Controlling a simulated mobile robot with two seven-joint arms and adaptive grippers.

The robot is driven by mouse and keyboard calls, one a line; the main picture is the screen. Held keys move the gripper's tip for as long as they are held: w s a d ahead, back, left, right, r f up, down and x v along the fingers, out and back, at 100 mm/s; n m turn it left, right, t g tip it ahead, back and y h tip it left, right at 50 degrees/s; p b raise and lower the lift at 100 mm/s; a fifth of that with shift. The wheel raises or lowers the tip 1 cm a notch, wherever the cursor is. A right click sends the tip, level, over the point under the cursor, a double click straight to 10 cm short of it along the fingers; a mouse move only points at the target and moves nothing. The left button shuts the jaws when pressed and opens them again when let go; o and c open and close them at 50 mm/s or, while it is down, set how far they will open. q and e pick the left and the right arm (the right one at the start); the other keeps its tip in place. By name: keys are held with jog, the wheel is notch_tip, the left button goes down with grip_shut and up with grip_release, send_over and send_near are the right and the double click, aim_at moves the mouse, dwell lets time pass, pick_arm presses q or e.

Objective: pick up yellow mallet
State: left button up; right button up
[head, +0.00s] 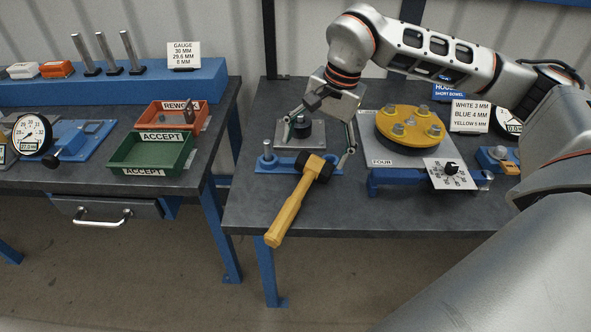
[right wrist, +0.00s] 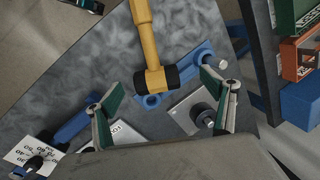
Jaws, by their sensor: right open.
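The yellow mallet (head: 287,211) lies at the front left of the right-hand workbench, its handle sticking out past the front edge. Its black head (head: 319,167) is by a blue bracket (head: 270,165). In the right wrist view the mallet (right wrist: 148,38) shows its handle at the top and its head between my fingers. My right gripper (head: 319,153) is open and empty above the head, its fingers apart on either side. In the right wrist view the open fingers (right wrist: 161,76) do not appear to touch the mallet. My left gripper is not in view.
A yellow flange (head: 408,122) on a grey plate and a dial fixture (head: 420,178) stand to the right. A grey block with a black knob (head: 301,128) is behind the bracket. The left bench holds a green tray (head: 150,154) and a red tray (head: 172,115).

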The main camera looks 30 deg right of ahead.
aim_at(315, 164)
jog(key=shift+w+d+r+h, duration=0.25)
jog(key=shift+d+r+h, duration=0.1)
jog(key=shift+d, duration=0.35)
jog(key=shift+d+f, duration=0.15)
jog(key=shift+f, duration=0.05)
notch_tip(315, 164, down, 2)
jog(key=shift+w+f, duration=0.1)
jog(key=shift+f, duration=0.15)
jog(key=f, duration=0.4)
jog(key=shift+a+f+b, duration=0.15)
jog(key=shift+a+b, duration=0.15)
jog(key=shift+a, duration=0.1)
jog(key=shift+w+f, duration=0.1)
jog(key=shift+f, duration=0.15)
jog(key=shift+c, duration=0.3)
jog(key=shift+r, duration=0.1)
jog(key=c, duration=1.6)
notch_tip(315, 164, up, 20)
jog(key=shift+p, duration=1.2)
jog(key=shift+c, duration=0.2)
